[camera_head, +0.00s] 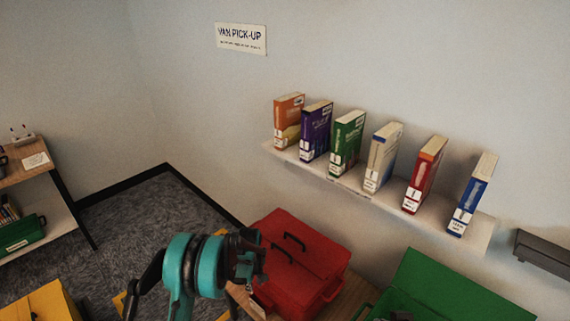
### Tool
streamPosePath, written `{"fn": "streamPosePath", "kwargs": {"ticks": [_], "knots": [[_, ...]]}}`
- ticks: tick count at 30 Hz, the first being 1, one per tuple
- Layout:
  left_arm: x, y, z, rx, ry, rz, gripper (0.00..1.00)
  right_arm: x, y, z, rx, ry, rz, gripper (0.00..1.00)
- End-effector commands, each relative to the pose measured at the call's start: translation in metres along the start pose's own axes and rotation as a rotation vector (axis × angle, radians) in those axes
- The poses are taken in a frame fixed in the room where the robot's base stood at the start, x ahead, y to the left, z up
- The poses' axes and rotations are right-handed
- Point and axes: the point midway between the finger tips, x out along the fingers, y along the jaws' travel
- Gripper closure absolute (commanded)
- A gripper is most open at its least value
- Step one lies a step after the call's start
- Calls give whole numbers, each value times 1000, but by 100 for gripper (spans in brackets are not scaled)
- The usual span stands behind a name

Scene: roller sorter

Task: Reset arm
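My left arm with teal joints comes up from the bottom edge, left of centre. My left gripper (252,262) is a small dark shape at its end, in front of the left side of the red box (315,262). The fingers are small and dark, so I cannot tell whether they are open or shut. I see nothing clearly held in them. I cannot tell whether the gripper touches the red box.
A white wall shelf (345,186) holds several upright books. A green box (455,292) stands at lower right. A yellow box (42,303) is at lower left, below a side shelf unit (35,178). A "VAN PICK-UP" sign (241,38) hangs above. Carpet (140,225) lies open at left.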

Motion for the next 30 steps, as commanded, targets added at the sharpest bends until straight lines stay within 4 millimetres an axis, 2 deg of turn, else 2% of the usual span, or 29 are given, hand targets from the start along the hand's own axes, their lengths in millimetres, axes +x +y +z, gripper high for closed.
{"fn": "streamPosePath", "kwargs": {"ticks": [5, 8, 14, 18, 21, 25, 30], "knots": [[-24, -1, 1, 32, 14, 18, 71, 0, 0, 0, 0, 0, 0, 100], [-56, -5, 3, 79, 34, 42, 71, 0, 0, 0, 0, 0, 0, 100], [-143, -26, 17, 229, 105, 111, 71, 0, 0, 0, 0, 0, 0, 100], [-196, -50, 34, 339, 164, 156, 71, 0, 0, 0, 0, 0, 0, 100], [-227, -70, 48, 418, 211, 185, 71, 0, 0, 0, 0, 0, 0, 100], [-258, -99, 69, 518, 275, 216, 71, 0, 0, 0, 0, 0, 0, 100], [-284, -139, 98, 648, 366, 249, 71, 0, 0, 0, 0, 0, 0, 100]]}}
